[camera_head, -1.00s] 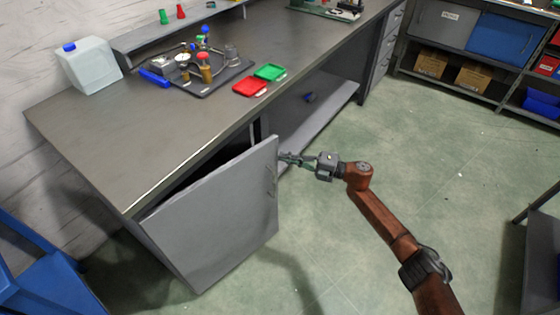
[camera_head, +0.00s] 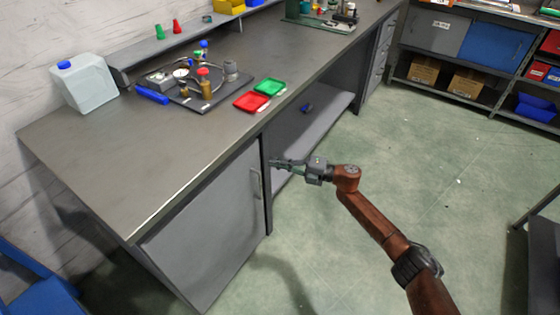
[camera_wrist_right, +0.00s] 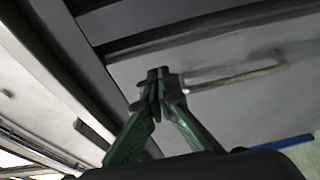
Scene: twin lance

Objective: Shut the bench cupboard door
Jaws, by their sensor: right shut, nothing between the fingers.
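The grey bench cupboard door (camera_head: 208,232) is at the left front of the bench in the head view. It looks flush with the cupboard front, or very nearly so. Its bar handle (camera_head: 256,184) is near the door's right edge, and the handle (camera_wrist_right: 238,76) also shows in the right wrist view. My right gripper (camera_head: 275,163) is shut and empty, by the door's handle-side edge. In the right wrist view its fingertips (camera_wrist_right: 158,78) meet in front of the door (camera_wrist_right: 215,52); I cannot tell whether they touch it. My left gripper is not in view.
The bench top (camera_head: 120,150) carries a white jug (camera_head: 85,88), a dark tray with fittings (camera_head: 205,92), a red tray (camera_head: 251,101) and a green tray (camera_head: 270,87). An open shelf (camera_head: 310,140) lies right of the door. The green floor (camera_head: 420,190) is clear.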

